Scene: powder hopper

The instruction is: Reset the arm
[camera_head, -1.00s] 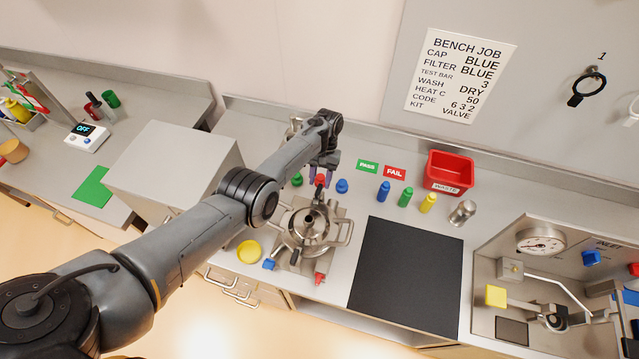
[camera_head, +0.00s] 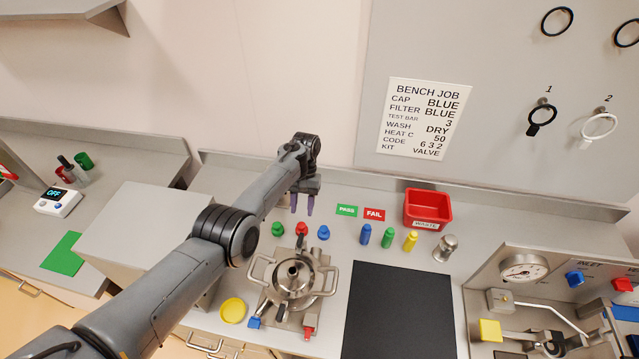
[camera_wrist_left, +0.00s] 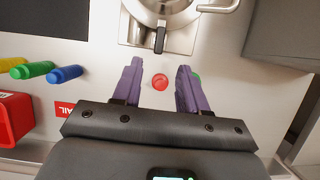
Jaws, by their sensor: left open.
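My left arm reaches in from the left in the head view. Its gripper (camera_head: 302,204) hangs with purple fingers pointing down above the back of the bench. The fingers are apart with nothing between them. In the left wrist view the open fingers (camera_wrist_left: 158,85) frame a small red cap (camera_wrist_left: 160,81) on the bench below, which they do not grip. In the head view this red cap (camera_head: 301,229) stands between a green cap (camera_head: 278,229) and a blue cap (camera_head: 323,232). My right gripper is not in view.
A steel hopper vessel (camera_head: 293,278) with handles stands in front of the caps. Blue, green and yellow cylinders (camera_head: 388,238), a red waste bin (camera_head: 428,207) and a metal cup (camera_head: 445,247) are to the right. A black mat (camera_head: 398,310) lies clear. A grey box (camera_head: 140,232) stands left.

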